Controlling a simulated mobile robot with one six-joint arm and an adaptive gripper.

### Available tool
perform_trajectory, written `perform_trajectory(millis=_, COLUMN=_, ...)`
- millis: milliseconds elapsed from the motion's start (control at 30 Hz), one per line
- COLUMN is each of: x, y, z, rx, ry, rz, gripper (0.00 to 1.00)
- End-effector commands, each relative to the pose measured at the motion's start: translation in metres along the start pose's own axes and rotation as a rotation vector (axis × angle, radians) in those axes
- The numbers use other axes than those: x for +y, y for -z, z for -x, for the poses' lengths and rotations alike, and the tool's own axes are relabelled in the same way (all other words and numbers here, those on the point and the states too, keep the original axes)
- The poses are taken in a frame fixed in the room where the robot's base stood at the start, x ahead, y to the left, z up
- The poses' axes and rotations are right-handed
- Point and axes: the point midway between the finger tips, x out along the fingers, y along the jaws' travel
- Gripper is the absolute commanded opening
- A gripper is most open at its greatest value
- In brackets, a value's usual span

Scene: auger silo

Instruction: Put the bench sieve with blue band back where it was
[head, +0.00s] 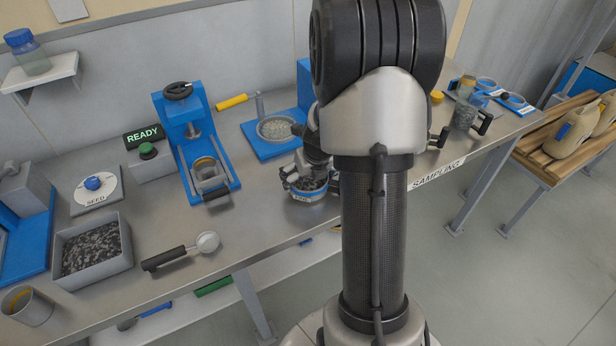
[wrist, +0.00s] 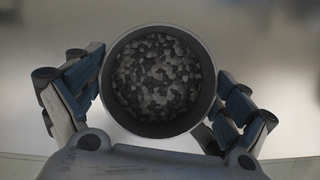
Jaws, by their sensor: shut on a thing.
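The bench sieve with the blue band (head: 312,196) is in my gripper (head: 311,181), close to the bench's front edge. My gripper is shut around the sieve's sides. In the wrist view the sieve (wrist: 110,98) sits upright between the two fingers of my gripper (wrist: 156,92). It looks like a round grey cup, with dark and pale grains inside. My arm hides part of the bench to the right of the sieve. I cannot tell whether the sieve's bottom touches the bench.
A blue stand with a round pan of pale grains (head: 277,128) is behind the sieve. A blue press (head: 196,140) stands to its left. A scoop (head: 180,255) and a grey bin of dark grains (head: 92,250) are farther left. Jars (head: 465,115) stand at the right end.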

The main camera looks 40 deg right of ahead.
Motion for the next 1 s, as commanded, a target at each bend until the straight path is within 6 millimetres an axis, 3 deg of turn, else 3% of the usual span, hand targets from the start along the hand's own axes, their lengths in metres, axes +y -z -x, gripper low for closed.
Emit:
perform_trajectory(millis=133, x=0.0, y=0.001, z=-0.001, rx=0.001, ry=0.0, rz=0.0, gripper=1.0)
perform_trajectory(millis=567, x=0.0, y=-0.002, z=0.004, rx=0.0, ry=0.0, rz=-0.001, gripper=1.0)
perform_trajectory(millis=667, x=0.0, y=-0.003, z=0.018, rx=-0.001, ry=0.0, rz=-0.002, gripper=1.0)
perform_trajectory(millis=1000, x=0.0, y=-0.003, z=0.091, rx=-0.001, ry=0.0, rz=0.0, gripper=1.0)
